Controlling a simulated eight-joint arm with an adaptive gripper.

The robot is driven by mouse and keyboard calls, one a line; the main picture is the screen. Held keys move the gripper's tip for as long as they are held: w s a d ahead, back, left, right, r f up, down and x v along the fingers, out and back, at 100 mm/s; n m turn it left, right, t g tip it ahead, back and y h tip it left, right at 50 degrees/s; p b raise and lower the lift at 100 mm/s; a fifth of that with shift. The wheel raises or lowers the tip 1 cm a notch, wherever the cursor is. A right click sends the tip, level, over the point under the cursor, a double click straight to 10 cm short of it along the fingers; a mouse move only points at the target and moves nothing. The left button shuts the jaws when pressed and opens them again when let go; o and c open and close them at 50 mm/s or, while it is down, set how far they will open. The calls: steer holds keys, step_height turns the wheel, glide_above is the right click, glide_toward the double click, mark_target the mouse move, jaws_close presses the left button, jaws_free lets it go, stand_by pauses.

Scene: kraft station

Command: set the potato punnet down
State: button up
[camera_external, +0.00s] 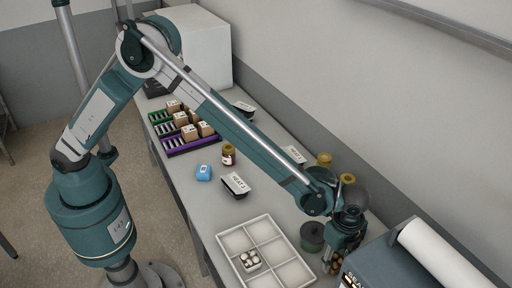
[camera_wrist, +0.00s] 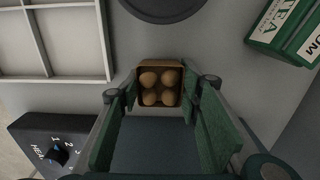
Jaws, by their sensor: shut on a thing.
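The potato punnet (camera_wrist: 159,65) is a small brown tray holding several round brown potatoes. In the wrist view it sits between the fingertips of my gripper (camera_wrist: 160,98), which is shut on it. In the external view my gripper (camera_external: 343,243) points down at the lower right, and the punnet (camera_external: 332,263) is partly hidden below it, beside the sealing machine. Whether its underside touches the table cannot be told. A white tray with several compartments (camera_external: 262,220) lies to the left, a punnet of white round items (camera_external: 250,260) in one front compartment.
A dark round container (camera_external: 312,236) stands close to my gripper, between it and the tray. The sealing machine (camera_external: 378,270) with a white roll (camera_external: 440,258) is at right. A green tea box (camera_wrist: 288,30) shows in the wrist view. Jars, labelled packs and crates stand farther back.

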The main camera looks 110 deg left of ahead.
mark_target(335, 260)
steer(key=shift+f, duration=0.65)
steer(key=shift+f, duration=0.15)
steer(key=o, duration=1)
steer(key=shift+c, duration=0.2)
step_height(335, 260, up, 12)
steer(key=shift+r, duration=0.2)
steer(key=shift+s+r, duration=0.1)
